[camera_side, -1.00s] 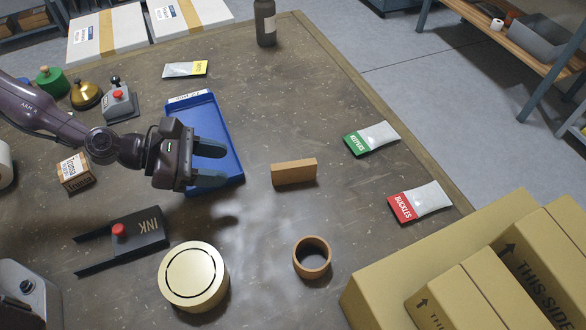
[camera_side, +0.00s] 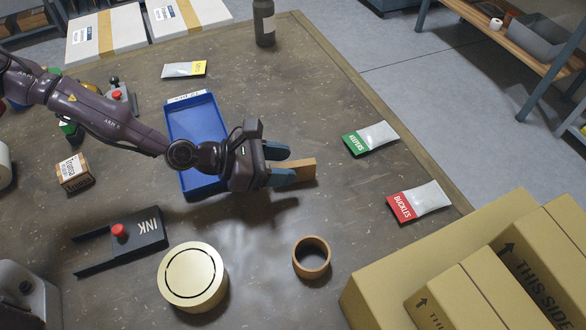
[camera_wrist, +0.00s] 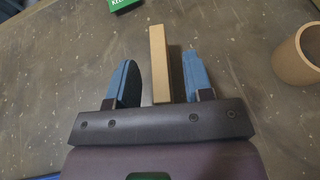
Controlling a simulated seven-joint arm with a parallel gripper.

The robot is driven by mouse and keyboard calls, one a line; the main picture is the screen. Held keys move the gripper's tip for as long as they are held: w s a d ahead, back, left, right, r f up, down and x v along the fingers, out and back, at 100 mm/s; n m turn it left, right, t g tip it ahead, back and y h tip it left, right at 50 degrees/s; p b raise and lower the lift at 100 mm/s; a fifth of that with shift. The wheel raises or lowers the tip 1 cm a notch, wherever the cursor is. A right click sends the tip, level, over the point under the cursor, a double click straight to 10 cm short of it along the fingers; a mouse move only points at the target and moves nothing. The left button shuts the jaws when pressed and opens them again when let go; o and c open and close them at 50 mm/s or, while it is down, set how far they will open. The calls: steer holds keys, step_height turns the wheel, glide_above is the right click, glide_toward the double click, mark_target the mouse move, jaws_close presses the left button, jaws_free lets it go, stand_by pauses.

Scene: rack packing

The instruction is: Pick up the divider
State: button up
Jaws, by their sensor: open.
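The divider (camera_side: 304,170) is a plain tan wooden block standing on its long edge on the dark table. In the side view its left part is hidden behind my gripper (camera_side: 284,164). In the wrist view the divider (camera_wrist: 159,62) runs lengthwise between the two blue fingers of my gripper (camera_wrist: 156,80). The fingers are open, with a gap on each side of the divider.
A blue tray (camera_side: 196,112) lies behind and left of my gripper. A brown ring (camera_side: 311,258) and a cream round tin (camera_side: 193,277) stand in front. Green (camera_side: 370,139) and red (camera_side: 418,201) labelled packets lie to the right. Cardboard boxes (camera_side: 440,245) fill the lower right.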

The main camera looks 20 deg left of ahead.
steer(key=shift+x, duration=0.85)
steer(key=shift+c, duration=0.2)
jaws_close()
